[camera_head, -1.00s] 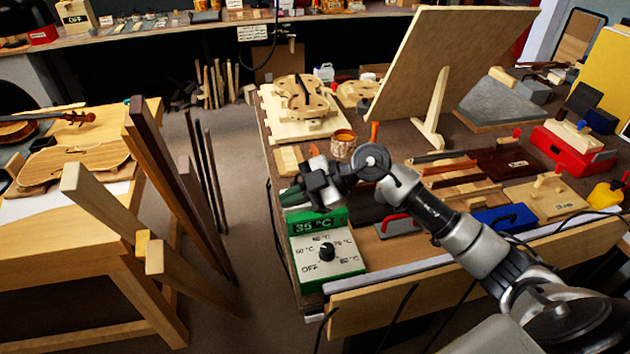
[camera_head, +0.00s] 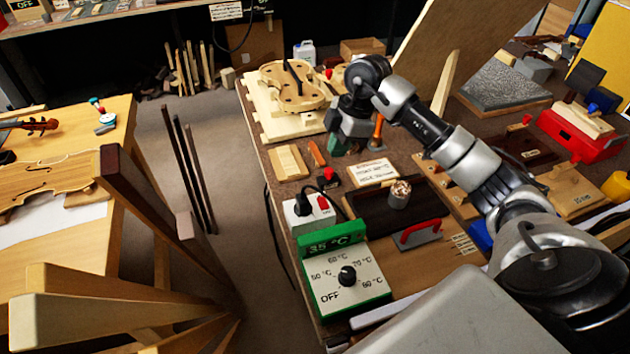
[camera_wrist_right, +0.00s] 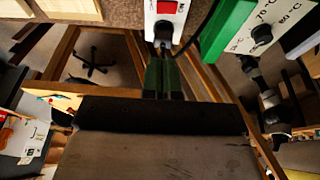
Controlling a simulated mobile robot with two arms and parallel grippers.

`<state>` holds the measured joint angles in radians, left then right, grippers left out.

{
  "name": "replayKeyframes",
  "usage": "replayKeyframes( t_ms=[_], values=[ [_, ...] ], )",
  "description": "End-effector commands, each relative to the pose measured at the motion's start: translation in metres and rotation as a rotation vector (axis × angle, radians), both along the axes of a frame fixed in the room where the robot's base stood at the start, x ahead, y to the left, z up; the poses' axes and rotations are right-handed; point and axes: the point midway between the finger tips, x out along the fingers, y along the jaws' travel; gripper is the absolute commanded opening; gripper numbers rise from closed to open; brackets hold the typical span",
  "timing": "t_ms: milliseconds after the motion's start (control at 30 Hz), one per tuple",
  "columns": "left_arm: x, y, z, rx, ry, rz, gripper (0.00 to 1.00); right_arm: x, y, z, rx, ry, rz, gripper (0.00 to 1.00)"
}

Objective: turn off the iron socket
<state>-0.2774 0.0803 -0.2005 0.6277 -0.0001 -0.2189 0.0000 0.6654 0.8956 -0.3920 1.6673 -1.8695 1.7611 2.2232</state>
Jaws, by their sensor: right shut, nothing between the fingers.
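The socket (camera_head: 298,216) is a small white box with a red switch (camera_head: 323,203) and a black plug in it. It stands on the right-hand bench, just behind the green-and-white temperature box (camera_head: 330,285). In the right wrist view the socket (camera_wrist_right: 180,22) is at the top edge, its red switch (camera_wrist_right: 167,7) partly cut off. My right gripper (camera_head: 338,145) is shut and empty, with greenish fingers, behind and above the socket, apart from it. Its fingers (camera_wrist_right: 162,70) point toward the socket in the wrist view. My left gripper is not in view.
The temperature box reads 35 °C and has a black knob. A jar (camera_head: 400,194), a red-handled tool (camera_head: 420,233) and a small sign (camera_head: 374,172) lie right of the socket. A violin body (camera_head: 293,87) is behind.

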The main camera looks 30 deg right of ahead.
Motion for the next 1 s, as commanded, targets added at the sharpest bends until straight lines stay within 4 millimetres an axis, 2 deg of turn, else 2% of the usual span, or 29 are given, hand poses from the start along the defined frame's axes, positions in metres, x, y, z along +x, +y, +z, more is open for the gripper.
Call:
replayKeyframes(
  t_ms=[267, 433, 733, 867, 1000],
  values=[
    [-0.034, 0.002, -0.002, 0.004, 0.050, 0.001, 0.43, 0.000, 0.000, -0.001, 0.001, -0.001, 0.001, 0.00],
    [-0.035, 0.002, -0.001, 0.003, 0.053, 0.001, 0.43, 0.001, 0.004, -0.013, 0.002, 0.003, 0.001, 0.00],
    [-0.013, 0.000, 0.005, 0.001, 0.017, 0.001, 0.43, 0.007, 0.021, -0.071, 0.004, 0.004, 0.001, 0.00],
    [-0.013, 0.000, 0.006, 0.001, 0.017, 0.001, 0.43, 0.010, 0.028, -0.096, 0.004, 0.003, 0.002, 0.00],
    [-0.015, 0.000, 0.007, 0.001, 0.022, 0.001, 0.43, 0.012, 0.027, -0.118, 0.002, 0.001, 0.001, 0.00]
  ],
)
